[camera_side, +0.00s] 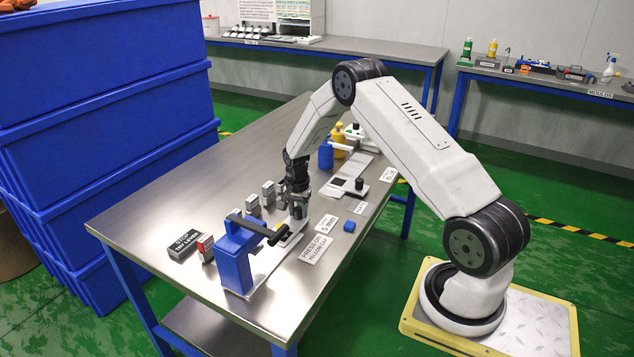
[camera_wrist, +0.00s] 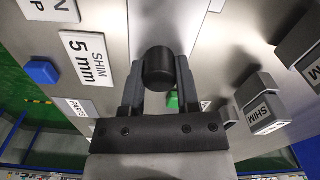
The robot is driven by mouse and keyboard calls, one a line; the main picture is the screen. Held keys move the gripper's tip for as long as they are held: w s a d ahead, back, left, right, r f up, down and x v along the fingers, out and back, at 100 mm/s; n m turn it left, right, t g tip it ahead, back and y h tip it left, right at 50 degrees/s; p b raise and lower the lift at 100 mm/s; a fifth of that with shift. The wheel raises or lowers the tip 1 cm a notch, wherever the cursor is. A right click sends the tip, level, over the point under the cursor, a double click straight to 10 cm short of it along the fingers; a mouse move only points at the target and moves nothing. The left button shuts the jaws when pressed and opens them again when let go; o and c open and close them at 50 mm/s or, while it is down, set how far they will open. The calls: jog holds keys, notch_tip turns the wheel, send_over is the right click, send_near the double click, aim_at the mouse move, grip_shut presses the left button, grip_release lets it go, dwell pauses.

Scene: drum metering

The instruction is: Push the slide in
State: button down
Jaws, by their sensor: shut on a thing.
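My gripper (camera_side: 298,212) reaches down over the table, just beyond the blue fixture (camera_side: 234,258) with its black lever (camera_side: 250,225). In the wrist view my gripper (camera_wrist: 160,75) has its two fingers closed on the sides of a round black knob (camera_wrist: 158,66). A pale metal strip lies under the knob, probably the slide, though the gripper covers most of it. A light plate (camera_side: 275,258) runs from the blue fixture toward my gripper.
Grey shim blocks (camera_side: 268,192) stand left of my gripper. A "5 mm" label (camera_side: 327,224) and a small blue block (camera_side: 349,226) lie to the right.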

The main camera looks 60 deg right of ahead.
aim_at(291, 225)
jog(key=shift+a, duration=2)
jog(key=shift+c, duration=1.7)
grip_release()
jog(key=shift+r, duration=0.15)
notch_tip(291, 225, up, 8)
jog(key=shift+f, duration=0.2)
